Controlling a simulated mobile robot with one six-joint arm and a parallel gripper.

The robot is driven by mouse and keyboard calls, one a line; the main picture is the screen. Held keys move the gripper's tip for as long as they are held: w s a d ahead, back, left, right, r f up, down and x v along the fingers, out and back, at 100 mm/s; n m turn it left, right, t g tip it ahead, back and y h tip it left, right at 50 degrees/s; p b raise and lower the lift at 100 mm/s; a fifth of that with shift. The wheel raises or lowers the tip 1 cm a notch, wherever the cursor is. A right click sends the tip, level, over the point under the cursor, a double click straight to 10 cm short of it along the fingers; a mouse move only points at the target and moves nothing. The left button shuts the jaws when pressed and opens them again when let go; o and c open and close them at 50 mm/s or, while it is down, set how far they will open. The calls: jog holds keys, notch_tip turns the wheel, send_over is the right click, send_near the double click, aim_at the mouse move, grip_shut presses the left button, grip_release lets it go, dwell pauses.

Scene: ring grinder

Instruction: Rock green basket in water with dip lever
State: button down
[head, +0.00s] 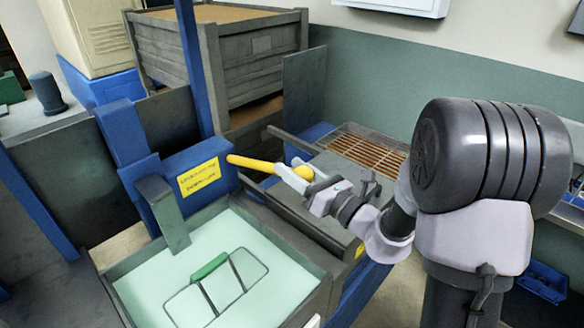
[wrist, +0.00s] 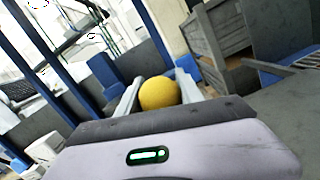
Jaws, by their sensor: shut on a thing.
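The yellow dip lever (head: 252,164) sticks out to the right from a blue housing (head: 205,170) with a yellow label. My gripper (head: 293,174) is shut on the lever's outer end. In the wrist view the lever's rounded yellow end (wrist: 160,93) sits between the two fingers (wrist: 158,90). The basket, with a green handle (head: 210,267) and a thin dark frame, lies in the pale water (head: 150,285) of the tank at lower left. The water covers much of the basket, so its depth is hard to tell.
The tank's grey rim (head: 285,235) runs close below my gripper. A grey vertical plate (head: 163,212) stands at the tank's back edge. A large grey crate (head: 225,60) stands behind, and a rusty grate (head: 368,150) lies to the right of the lever.

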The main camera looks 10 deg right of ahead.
jog(key=c, duration=0.8)
grip_release()
jog(key=shift+s+d+r, duration=0.1)
jog(key=p+v, duration=0.1)
jog(key=v, duration=1.6)
jog(key=shift+s, duration=0.25)
